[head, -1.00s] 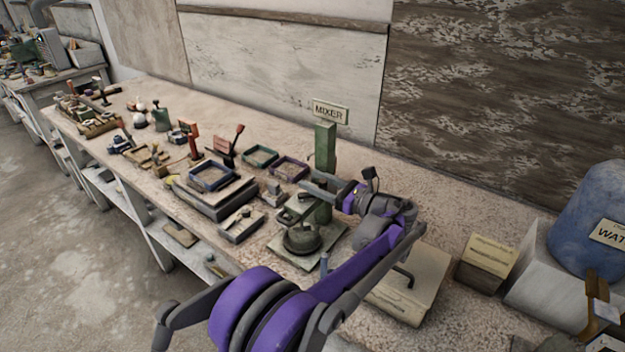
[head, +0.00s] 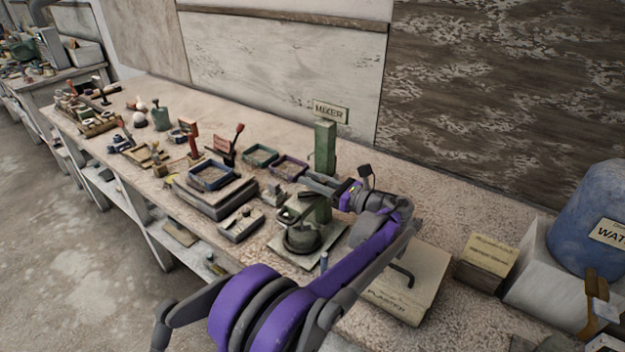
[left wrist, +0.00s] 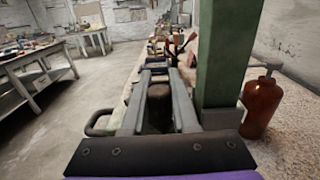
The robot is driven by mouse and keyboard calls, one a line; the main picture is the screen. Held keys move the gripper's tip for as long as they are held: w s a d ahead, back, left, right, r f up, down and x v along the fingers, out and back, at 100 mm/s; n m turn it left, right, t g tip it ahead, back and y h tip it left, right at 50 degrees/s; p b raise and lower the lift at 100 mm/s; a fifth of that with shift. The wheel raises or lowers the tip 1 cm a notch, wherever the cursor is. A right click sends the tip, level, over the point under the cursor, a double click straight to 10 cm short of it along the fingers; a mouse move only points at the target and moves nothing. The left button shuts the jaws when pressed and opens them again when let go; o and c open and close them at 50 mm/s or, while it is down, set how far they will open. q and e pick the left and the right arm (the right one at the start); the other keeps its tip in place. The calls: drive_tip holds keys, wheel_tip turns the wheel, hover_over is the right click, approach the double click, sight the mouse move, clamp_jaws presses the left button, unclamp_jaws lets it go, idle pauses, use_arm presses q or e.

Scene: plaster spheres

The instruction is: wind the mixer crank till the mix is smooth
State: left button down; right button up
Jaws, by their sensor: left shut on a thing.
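The mixer is a green post (head: 325,150) with a MIXER sign (head: 330,111) on top and a dark green bowl (head: 301,238) on a base plate at its foot. In the left wrist view the green post (left wrist: 226,60) rises just right of my fingers. My left gripper (head: 318,184) is at the post, above the bowl. In the left wrist view its fingers (left wrist: 160,90) are shut on a dark round knob (left wrist: 159,104), which looks like the crank's handle. The inside of the bowl and the mix are hidden. My right gripper is not in view.
A plaster bag (head: 412,283) lies right of the mixer, with a small box (head: 486,262) and a blue water barrel (head: 592,222) beyond. Trays (head: 212,176) and a scale (head: 215,197) stand to the left. A red-brown bottle (left wrist: 262,104) stands behind the post.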

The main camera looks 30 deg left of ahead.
use_arm(q)
drive_tip(key=n+g, duration=0.1)
drive_tip(key=g, duration=0.1)
drive_tip(key=n+g, duration=0.1)
drive_tip(key=shift+w+a+g+p, duration=0.2)
drive_tip(key=shift+a+g+p, duration=0.15)
drive_tip(key=shift+a+g, duration=0.05)
drive_tip(key=shift+s+a+n+g+h+p, duration=0.1)
drive_tip(key=shift+a+n+g+h+p, duration=0.15)
drive_tip(key=shift+n+g, duration=0.55)
drive_tip(key=shift+a+n+g+h+p, duration=0.2)
drive_tip(key=shift+n+g, duration=0.4)
drive_tip(key=shift+g, duration=0.4)
drive_tip(key=c, duration=0.7)
unclamp_jaws()
drive_tip(key=shift+s, duration=0.1)
drive_tip(key=shift+r, duration=0.1)
drive_tip(key=shift+d+t, duration=0.1)
drive_tip(key=shift+t, duration=0.2)
